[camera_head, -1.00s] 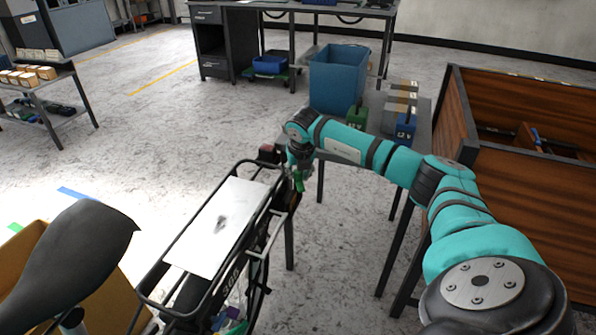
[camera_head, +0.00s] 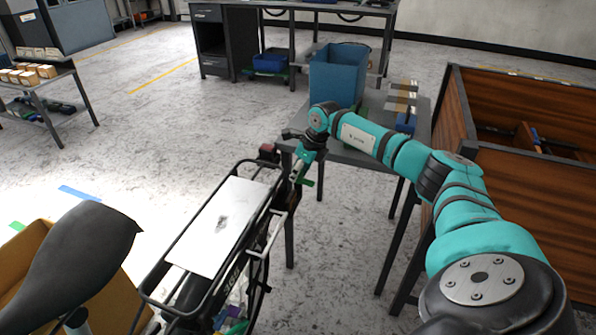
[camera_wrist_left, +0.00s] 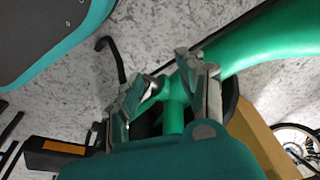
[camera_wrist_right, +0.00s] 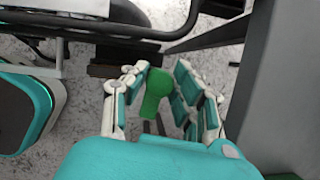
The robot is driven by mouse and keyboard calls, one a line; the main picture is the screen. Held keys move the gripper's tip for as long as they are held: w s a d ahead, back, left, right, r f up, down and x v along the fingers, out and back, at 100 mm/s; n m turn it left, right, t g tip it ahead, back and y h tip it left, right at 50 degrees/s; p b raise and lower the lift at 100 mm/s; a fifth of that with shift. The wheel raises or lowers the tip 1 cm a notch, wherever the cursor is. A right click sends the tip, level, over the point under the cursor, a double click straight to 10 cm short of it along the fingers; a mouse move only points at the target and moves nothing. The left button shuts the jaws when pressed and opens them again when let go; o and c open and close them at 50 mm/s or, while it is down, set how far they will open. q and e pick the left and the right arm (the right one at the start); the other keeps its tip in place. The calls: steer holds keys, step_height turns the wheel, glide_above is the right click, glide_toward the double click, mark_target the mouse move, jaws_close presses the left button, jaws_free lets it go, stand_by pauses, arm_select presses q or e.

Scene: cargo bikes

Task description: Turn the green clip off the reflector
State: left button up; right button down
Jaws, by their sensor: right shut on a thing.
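My right gripper (camera_head: 300,172) is beside the rear of the bike's rack, right of the dark red block (camera_head: 267,152) that looks like the reflector. In the right wrist view, the fingers (camera_wrist_right: 158,95) are shut on the green clip (camera_wrist_right: 155,92). The clip also shows as a small green piece in the head view (camera_head: 305,181). I cannot tell whether the clip still touches the reflector. My left gripper (camera_wrist_left: 168,90) shows only in the left wrist view, its fingers apart on both sides of a green stem (camera_wrist_left: 174,112) joined to a thick green tube (camera_wrist_left: 270,48).
The black rack (camera_head: 152,293) with a pale plate (camera_head: 220,220) is left of my right gripper. A grey table (camera_head: 355,152) with a blue bin (camera_head: 337,78) stands behind it. A wooden crate (camera_head: 520,205) stands at the right. The floor at left is mostly clear.

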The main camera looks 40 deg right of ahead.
mark_target(312, 182)
steer(key=shift+n, duration=0.6)
steer(key=shift+n+y, duration=0.3)
steer(key=c, duration=1.1)
jaws_free()
steer(key=shift+o, duration=0.2)
steer(key=shift+r, duration=0.1)
steer(key=v, duration=1.2)
steer(key=shift+w, duration=0.1)
